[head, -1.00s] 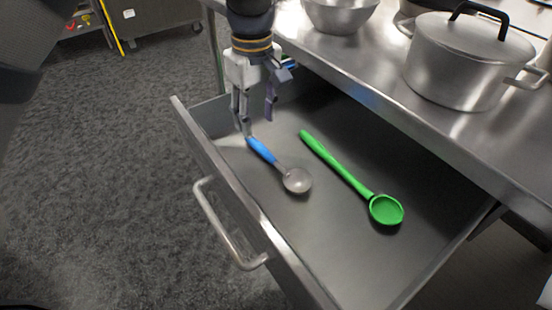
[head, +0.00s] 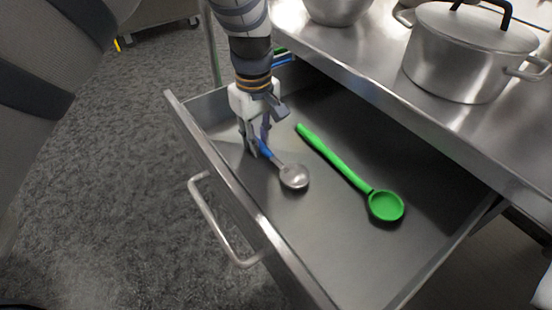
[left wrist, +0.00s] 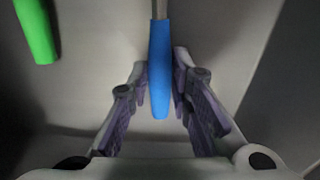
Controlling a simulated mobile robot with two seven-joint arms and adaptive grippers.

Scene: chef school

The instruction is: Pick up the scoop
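The scoop (head: 293,177), with a round metal bowl and a blue handle, lies in the open drawer near its left wall. My left gripper (head: 259,149) points down over the handle, which it partly hides in the head view. In the left wrist view, the blue handle (left wrist: 160,70) runs between the two fingers (left wrist: 161,72). The fingers stand on either side of it, with a narrow gap at the left finger; contact at the right finger is unclear. The gripper looks open. My right gripper is not in view.
A green spoon (head: 345,170) lies to the right of the scoop; its handle also shows in the left wrist view (left wrist: 38,30). The drawer's front wall (head: 222,168) and the steel counter (head: 375,92) bound the space. A lidded pot (head: 455,60) stands on the counter.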

